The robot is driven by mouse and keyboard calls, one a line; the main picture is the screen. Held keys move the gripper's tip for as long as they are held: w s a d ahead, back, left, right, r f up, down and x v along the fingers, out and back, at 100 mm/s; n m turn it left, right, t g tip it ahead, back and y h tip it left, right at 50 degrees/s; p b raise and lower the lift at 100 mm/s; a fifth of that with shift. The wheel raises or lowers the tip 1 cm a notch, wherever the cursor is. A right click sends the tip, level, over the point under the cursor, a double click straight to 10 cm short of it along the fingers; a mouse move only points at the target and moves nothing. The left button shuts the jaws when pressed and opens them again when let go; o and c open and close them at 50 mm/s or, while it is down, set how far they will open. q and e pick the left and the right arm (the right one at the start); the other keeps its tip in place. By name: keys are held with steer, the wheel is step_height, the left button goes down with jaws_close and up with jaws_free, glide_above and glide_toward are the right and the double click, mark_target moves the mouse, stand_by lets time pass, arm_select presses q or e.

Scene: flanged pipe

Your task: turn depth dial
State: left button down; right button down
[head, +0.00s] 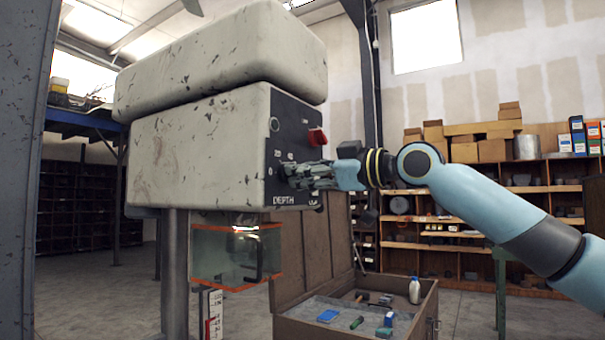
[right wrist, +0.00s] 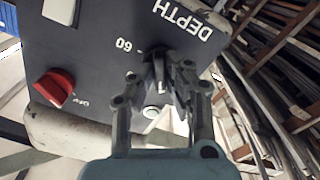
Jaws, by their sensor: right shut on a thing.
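The dark control panel (head: 285,140) is on the front of a worn, pale machine (head: 200,140), with the word DEPTH along its lower edge. My right gripper (head: 291,175) reaches the lower part of this panel from the right, and its fingers cover most of the depth dial. In the right wrist view my right gripper (right wrist: 158,75) is shut on the dark depth dial (right wrist: 157,60), just below the DEPTH label. The number 60 shows beside the dial; its pointer is hidden. My left gripper is not in view.
A red switch knob (head: 317,137) sits higher on the same panel, clear of my gripper. A clear guard with orange edges (head: 237,255) hangs below the machine. An open toolbox (head: 300,325) stands to its lower right. Shelves with boxes (head: 480,190) line the back wall.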

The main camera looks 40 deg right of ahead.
steer(key=shift+f, duration=0.15)
steer(key=c, duration=1.4)
jaws_free()
steer(key=shift+o, duration=0.2)
step_height(320, 180, up, 10)
steer(key=shift+r, duration=0.1)
